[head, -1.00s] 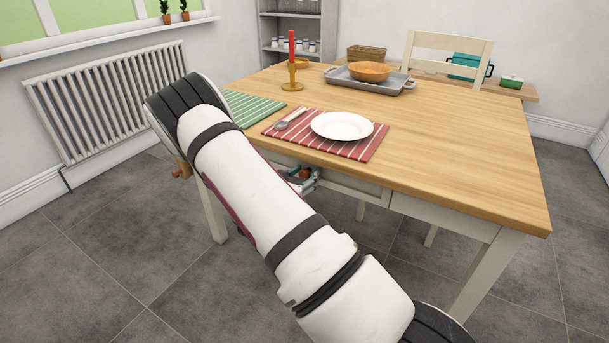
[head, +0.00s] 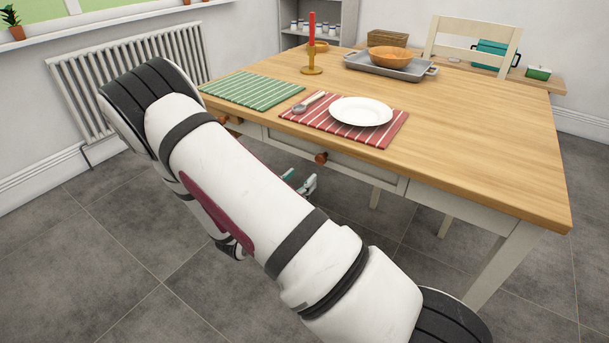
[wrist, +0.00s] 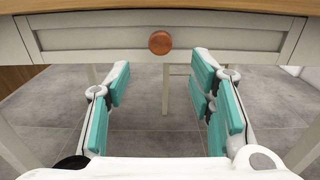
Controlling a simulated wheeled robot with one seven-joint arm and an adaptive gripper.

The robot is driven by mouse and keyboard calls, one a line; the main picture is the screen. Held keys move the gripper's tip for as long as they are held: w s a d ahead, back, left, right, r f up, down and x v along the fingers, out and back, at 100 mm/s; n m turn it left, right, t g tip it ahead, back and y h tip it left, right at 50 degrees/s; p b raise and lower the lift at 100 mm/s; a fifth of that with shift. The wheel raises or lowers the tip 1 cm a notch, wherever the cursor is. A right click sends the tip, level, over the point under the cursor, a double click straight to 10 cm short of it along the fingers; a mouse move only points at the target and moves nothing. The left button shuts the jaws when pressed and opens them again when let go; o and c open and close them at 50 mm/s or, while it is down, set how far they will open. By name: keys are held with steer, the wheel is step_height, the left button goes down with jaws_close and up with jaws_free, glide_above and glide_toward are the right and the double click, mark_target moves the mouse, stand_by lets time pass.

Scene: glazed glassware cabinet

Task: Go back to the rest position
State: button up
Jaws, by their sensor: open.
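My gripper (wrist: 162,95) is open and empty in the wrist view, its teal-padded fingers spread wide. Beyond and above the gap between them is a round orange-brown knob (wrist: 160,42) on a white drawer front (wrist: 230,36). In the head view, only the fingertips of my gripper (head: 302,184) show past my arm, below the table edge. The knob (head: 321,158) there is apart from them, and the drawer looks shut. The rest of my gripper is hidden behind my arm.
The wooden table (head: 480,130) holds a green striped mat (head: 252,89), a red striped mat (head: 385,137) with a white plate (head: 361,111) and spoon (head: 308,102), a candle holder (head: 311,70) and a grey tray (head: 420,72). A radiator (head: 130,75) stands at left. Floor in front is clear.

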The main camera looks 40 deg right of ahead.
stand_by(0.5)
steer(key=s+r+m+g+y, duration=0.5)
steer(key=s+r+m+g, duration=0.5)
steer(key=s+r+m, duration=0.55)
steer(key=s+a+r+m+t+y, duration=0.25)
steer(key=s+a+y, duration=0.35)
steer(key=s+a, duration=0.35)
steer(key=s+a+r+m+t+y, duration=0.2)
steer(key=s+a+r+m+y, duration=0.2)
steer(key=s+a+y, duration=0.5)
step_height(320, 180, up, 26)
steer(key=s+t+h+p, duration=0.2)
steer(key=t+h+p, duration=0.1)
steer(key=p, duration=2.1)
steer(key=shift+d+p, duration=0.2)
steer(key=shift+p, duration=0.1)
steer(key=shift+t, duration=0.25)
